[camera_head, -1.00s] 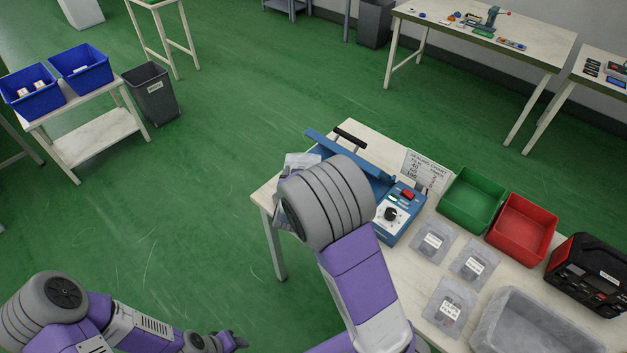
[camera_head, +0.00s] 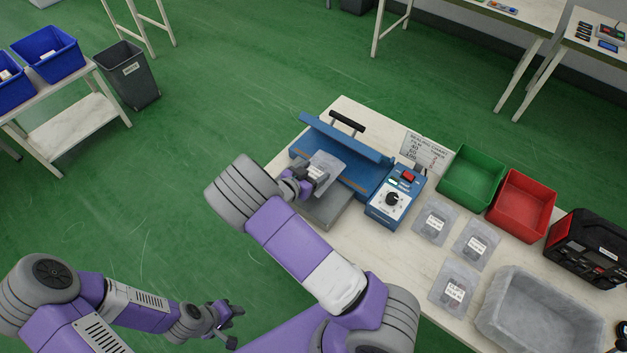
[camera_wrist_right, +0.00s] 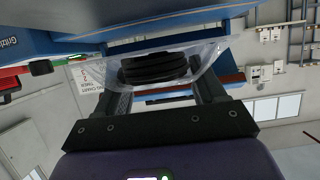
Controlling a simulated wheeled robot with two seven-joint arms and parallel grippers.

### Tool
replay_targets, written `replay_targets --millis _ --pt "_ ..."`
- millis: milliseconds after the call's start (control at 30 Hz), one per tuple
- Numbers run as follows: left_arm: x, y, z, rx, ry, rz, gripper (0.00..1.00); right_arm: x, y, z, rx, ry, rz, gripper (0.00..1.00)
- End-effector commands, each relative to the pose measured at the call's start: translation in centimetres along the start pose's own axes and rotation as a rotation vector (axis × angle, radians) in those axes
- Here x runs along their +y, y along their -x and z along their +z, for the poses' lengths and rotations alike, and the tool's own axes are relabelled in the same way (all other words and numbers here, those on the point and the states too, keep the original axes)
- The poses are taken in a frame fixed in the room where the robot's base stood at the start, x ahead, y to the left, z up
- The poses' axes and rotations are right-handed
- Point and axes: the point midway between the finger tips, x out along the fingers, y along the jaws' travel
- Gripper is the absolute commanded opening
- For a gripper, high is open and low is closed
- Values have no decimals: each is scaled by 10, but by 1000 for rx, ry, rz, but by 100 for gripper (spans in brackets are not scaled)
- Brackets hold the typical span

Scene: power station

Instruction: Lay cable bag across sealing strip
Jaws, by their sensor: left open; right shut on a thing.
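The cable bag (camera_head: 326,171) is clear plastic with a white label. My right gripper (camera_head: 311,178) is shut on it and holds it at the front of the blue heat sealer (camera_head: 372,178), by the sealing strip area under the raised blue arm (camera_head: 345,137). In the right wrist view, the bag (camera_wrist_right: 205,62) with a black coiled cable (camera_wrist_right: 154,68) sits between the fingers. The strip is mostly hidden; I cannot tell whether the bag touches it. My left gripper (camera_head: 229,322) is open and empty, low over the floor, away from the table.
A grey plate (camera_head: 326,207) lies in front of the sealer. Its control box (camera_head: 394,197) stands to the right. Several bagged cables (camera_head: 453,292), green (camera_head: 470,180) and red (camera_head: 522,207) bins, a grey tray (camera_head: 540,315) and a black case (camera_head: 590,248) occupy the table's right.

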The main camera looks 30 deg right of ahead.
Motion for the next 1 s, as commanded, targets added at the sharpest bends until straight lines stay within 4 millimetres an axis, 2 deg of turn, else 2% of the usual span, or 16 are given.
replay_targets --millis 167,333,733,767,900,1000 --pt "-1 -3 0 0 0 0 43 0 -6 13 0 1 -1 39" --pt "-3 -8 0 0 0 0 43 0 -15 36 0 1 -1 39" --pt "-4 -10 -1 0 0 0 43 0 -17 41 -1 -1 -2 39" --pt "-4 -10 -1 0 0 0 43 0 -17 41 -1 -1 -2 73" --pt "-3 -9 -1 0 0 0 43 0 -16 40 -1 -1 -2 94" --pt "-3 -9 0 0 0 0 43 0 -16 40 -1 -1 -2 95"
